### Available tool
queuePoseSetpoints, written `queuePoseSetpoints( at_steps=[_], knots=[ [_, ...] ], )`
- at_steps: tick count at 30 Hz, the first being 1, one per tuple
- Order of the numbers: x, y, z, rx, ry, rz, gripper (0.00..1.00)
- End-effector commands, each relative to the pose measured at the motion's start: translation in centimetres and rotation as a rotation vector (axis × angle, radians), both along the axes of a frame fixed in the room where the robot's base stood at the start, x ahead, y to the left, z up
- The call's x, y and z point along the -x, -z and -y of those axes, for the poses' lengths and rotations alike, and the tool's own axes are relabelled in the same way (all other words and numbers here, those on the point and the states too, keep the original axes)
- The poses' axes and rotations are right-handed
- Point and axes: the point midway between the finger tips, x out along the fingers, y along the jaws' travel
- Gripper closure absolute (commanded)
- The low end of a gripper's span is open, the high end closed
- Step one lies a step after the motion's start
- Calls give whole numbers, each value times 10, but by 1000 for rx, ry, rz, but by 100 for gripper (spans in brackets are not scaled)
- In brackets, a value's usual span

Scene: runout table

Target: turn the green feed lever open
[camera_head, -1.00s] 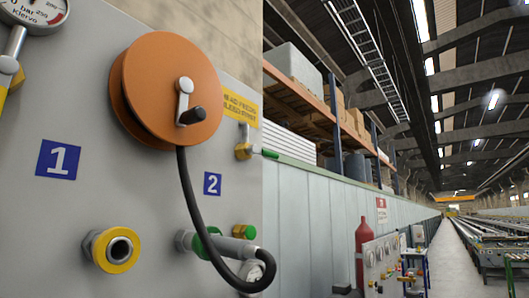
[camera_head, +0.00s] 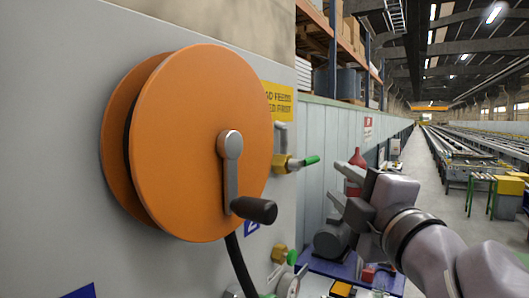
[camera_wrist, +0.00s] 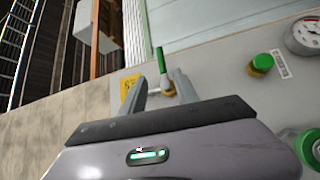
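The green feed lever (camera_head: 311,160) sticks out to the right from a brass valve (camera_head: 284,164) on the grey panel, beside the orange reel. My gripper (camera_head: 332,181) is open to the right of the lever and slightly below it, with its fingers toward the panel. In the wrist view, the green lever (camera_wrist: 161,60) and the brass valve (camera_wrist: 168,88) show between and beyond my open fingers (camera_wrist: 155,82). Nothing appears to be held. I cannot tell whether a finger touches the lever.
The large orange reel (camera_head: 200,140), with its black crank handle (camera_head: 254,210), stands out from the panel on the left. A green-capped brass fitting (camera_head: 280,255) sits below the lever; a gauge (camera_wrist: 304,35) shows in the wrist view. Open aisle lies to the right.

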Motion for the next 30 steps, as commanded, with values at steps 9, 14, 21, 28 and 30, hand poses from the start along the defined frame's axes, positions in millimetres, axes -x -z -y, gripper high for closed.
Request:
queuePoseSetpoints(
  at_steps=[9, 14, 21, 28, 30],
  knots=[
    [-91, -13, -14, -5, -1, -3, 63],
    [-119, -18, -18, -4, 0, -2, 63],
    [-133, -20, -19, -4, 2, -1, 63],
    [-133, -20, -19, -4, 2, -1, 71],
    [-133, -20, -19, -4, 2, -1, 85]
  ],
)
